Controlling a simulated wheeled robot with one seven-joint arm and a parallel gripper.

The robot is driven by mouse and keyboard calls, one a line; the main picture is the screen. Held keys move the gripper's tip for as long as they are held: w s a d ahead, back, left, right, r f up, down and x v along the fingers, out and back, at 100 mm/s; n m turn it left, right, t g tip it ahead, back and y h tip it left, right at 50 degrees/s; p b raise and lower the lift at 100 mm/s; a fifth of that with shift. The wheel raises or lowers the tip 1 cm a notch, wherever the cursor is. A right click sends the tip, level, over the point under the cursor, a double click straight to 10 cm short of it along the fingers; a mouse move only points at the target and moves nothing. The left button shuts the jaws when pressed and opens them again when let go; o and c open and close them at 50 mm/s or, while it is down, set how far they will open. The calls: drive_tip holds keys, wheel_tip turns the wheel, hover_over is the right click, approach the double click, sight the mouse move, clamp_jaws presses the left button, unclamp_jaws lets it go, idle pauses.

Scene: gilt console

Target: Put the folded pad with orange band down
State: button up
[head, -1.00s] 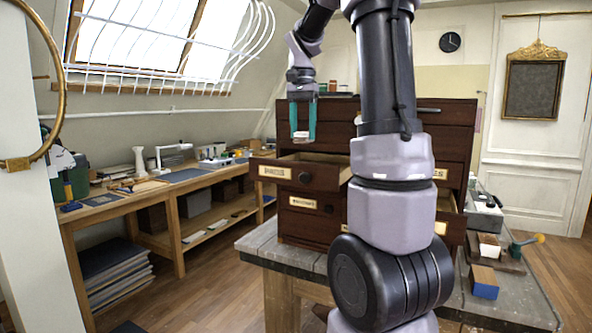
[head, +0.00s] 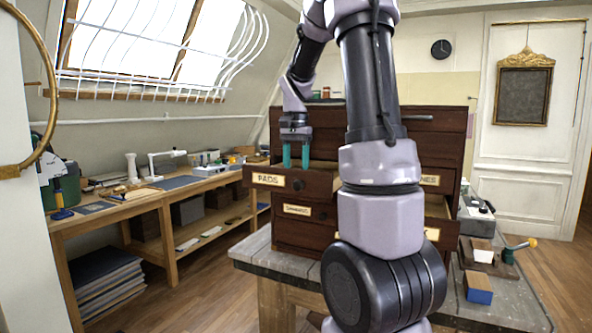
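My gripper (head: 296,157) points down at the open drawer labelled PADS (head: 318,186), at the left of the dark wooden cabinet. Its two green fingers stand apart, and their tips go down behind the drawer's front, out of sight. The folded pad with orange band does not show now; the drawer front hides whatever is at the fingertips. I cannot tell whether the fingers still hold it.
A lower left drawer (head: 306,212) is below the PADS drawer. My arm hides the cabinet's middle. A blue-and-tan block (head: 479,289) lies on the grey bench (head: 508,309) at right. A long workbench (head: 132,202) with tools runs along the left wall.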

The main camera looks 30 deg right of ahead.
drive_tip(key=o, duration=1.2)
wheel_tip(320, 180, up, 12)
drive_tip(key=f, duration=0.1)
drive_tip(key=s+a+f+n+t+y, duration=0.1)
drive_tip(key=s+a+f+n+t, duration=0.1)
drive_tip(key=s+a, duration=0.4)
drive_tip(key=s+a+f+n+t+y, duration=0.1)
drive_tip(key=s+a+n+t, duration=0.3)
drive_tip(key=s, duration=0.9)
drive_tip(key=a+t, duration=0.1)
drive_tip(key=a, duration=0.2)
drive_tip(key=shift+f, duration=0.4)
drive_tip(key=shift+s, duration=0.1)
